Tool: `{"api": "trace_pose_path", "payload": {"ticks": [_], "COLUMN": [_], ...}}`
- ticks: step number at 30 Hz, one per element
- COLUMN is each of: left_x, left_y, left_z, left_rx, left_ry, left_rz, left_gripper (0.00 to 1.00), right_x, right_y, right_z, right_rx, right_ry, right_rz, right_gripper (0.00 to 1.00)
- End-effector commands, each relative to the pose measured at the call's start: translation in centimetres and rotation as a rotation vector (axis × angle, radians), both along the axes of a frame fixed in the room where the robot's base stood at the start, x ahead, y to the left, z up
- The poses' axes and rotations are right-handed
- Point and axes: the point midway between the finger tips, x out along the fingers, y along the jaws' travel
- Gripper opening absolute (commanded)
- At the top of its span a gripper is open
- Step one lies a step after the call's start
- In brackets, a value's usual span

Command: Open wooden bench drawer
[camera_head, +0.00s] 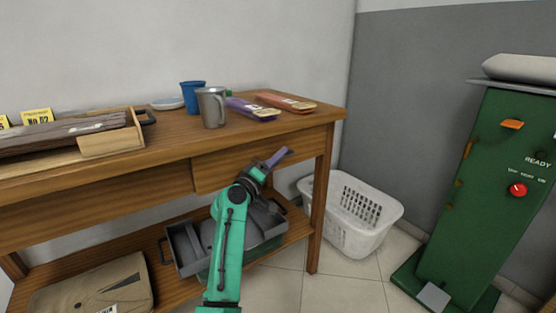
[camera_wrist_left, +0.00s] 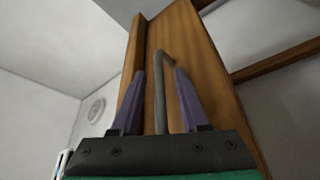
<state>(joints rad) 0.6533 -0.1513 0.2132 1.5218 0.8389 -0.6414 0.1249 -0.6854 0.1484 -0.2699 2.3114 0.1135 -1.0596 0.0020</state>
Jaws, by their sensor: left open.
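The wooden bench (camera_head: 160,146) stands along the wall, with a drawer front (camera_head: 222,171) under the right part of its top. The drawer looks shut, about flush with the bench. My left gripper (camera_head: 278,157) is at the drawer front, right of its middle. In the left wrist view the wooden front (camera_wrist_left: 190,50) fills the middle. A grey bar handle (camera_wrist_left: 160,90) with a bent end shows between the two purple fingers of my left gripper (camera_wrist_left: 159,71). The fingers are open, with gaps on both sides of the handle. The handle is hidden in the head view. My right gripper is out of view.
A grey mug (camera_head: 212,107), a blue cup (camera_head: 192,96) and packets (camera_head: 252,107) stand on the bench top. A grey tray (camera_head: 190,245) lies on the lower shelf. A white basket (camera_head: 350,215) stands right of the bench, beside a green machine (camera_head: 480,190).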

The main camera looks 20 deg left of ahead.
Motion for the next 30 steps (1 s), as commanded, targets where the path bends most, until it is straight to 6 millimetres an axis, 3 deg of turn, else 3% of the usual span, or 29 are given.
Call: {"api": "trace_pose_path", "payload": {"ticks": [1,4,5,30], "left_x": [-0.01,-0.03,-0.03,-0.05], "left_y": [-0.01,0.00,0.01,0.03], "left_z": [-0.01,-0.01,-0.02,-0.07], "left_rx": [0.000,0.000,0.000,0.000], "left_ry": [0.000,0.000,0.000,0.001], "left_rz": [0.000,0.000,0.000,0.001], "left_gripper": [0.41,0.03,0.00,0.00], "right_x": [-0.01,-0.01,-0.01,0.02], "right_y": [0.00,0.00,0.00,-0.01], "right_z": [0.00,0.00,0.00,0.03], "right_rx": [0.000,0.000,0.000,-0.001], "right_ry": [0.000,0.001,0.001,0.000], "right_rz": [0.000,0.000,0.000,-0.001], "right_gripper": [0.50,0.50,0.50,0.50]}}
